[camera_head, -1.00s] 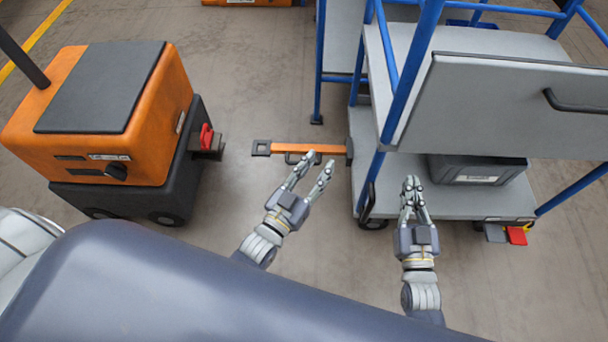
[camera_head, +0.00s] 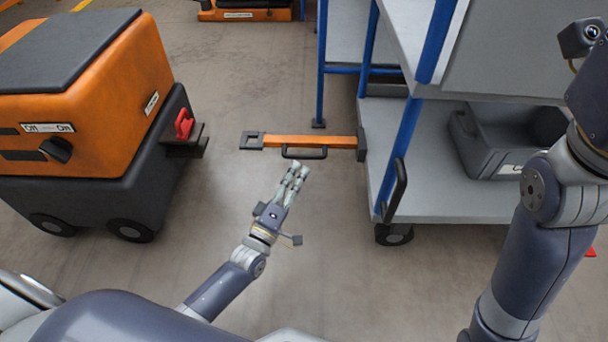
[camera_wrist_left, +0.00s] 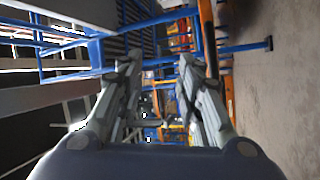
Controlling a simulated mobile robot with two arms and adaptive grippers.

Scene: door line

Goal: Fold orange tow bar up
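The orange tow bar (camera_head: 308,141) sticks out level to the left from the low front of the blue and grey cart (camera_head: 436,195). It has a black square eye (camera_head: 252,140) at its free end and a black handle (camera_head: 304,154) along its near side. My left gripper (camera_head: 298,172) is just on the near side of the handle, below it in the head view, and seems apart from it. In the left wrist view its two fingers (camera_wrist_left: 157,72) stand apart with nothing between them. My right gripper is out of view; only its arm shows at the right.
An orange and black tug (camera_head: 85,120) with a red hitch piece (camera_head: 184,124) stands at the left, a gap away from the bar's eye. A grey bin (camera_head: 500,140) sits on the cart's lower shelf. The floor around the bar is clear.

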